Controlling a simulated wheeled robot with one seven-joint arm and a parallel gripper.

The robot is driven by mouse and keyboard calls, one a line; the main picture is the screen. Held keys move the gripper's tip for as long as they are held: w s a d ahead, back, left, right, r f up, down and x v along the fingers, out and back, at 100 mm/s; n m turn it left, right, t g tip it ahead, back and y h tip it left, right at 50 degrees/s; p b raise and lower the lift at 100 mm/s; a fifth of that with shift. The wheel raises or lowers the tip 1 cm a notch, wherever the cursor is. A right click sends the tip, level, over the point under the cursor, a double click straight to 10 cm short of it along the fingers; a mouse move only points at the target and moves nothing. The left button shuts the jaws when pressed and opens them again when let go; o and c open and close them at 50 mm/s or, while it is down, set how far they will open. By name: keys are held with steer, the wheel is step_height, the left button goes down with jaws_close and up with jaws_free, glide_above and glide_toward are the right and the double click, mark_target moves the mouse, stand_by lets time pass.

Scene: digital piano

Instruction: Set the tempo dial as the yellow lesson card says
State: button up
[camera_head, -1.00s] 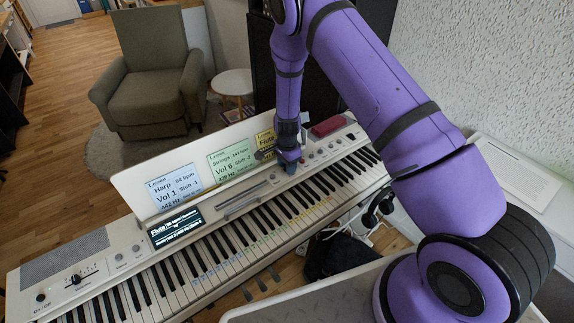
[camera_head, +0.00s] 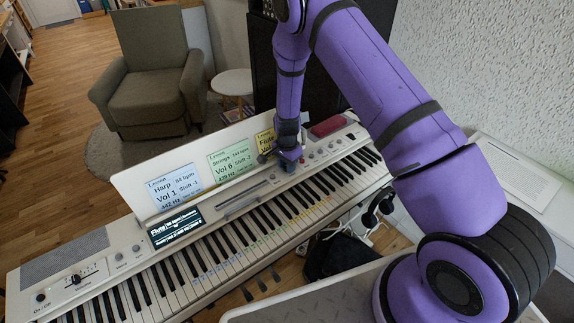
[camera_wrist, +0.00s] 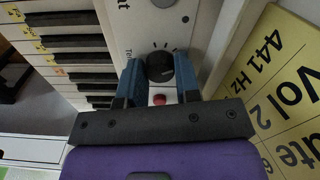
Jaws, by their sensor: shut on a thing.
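My gripper (camera_wrist: 159,72) has its blue fingers on either side of a small black dial (camera_wrist: 160,66) in the wrist view, shut on it. Part of a label starting "Te" shows beside the dial, with tick marks around it; the pointer cannot be made out. In the head view my gripper (camera_head: 290,161) is down at the piano's panel and hides the dial. The yellow lesson card (camera_head: 265,141) stands behind it, partly covered.
The display (camera_head: 175,228) shows "Flute" and small text. A blue card (camera_head: 176,188) and a green card (camera_head: 232,160) stand left of the yellow one. A red object (camera_head: 327,126) lies behind the panel. A red button (camera_wrist: 160,99) sits close to the dial, between my fingers.

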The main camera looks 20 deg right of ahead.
steer(key=n, duration=1.1)
steer(key=shift+n, duration=2.2)
steer(key=o, duration=0.6)
steer(key=shift+o, duration=0.2)
steer(key=shift+r, duration=0.1)
step_height(320, 180, up, 11)
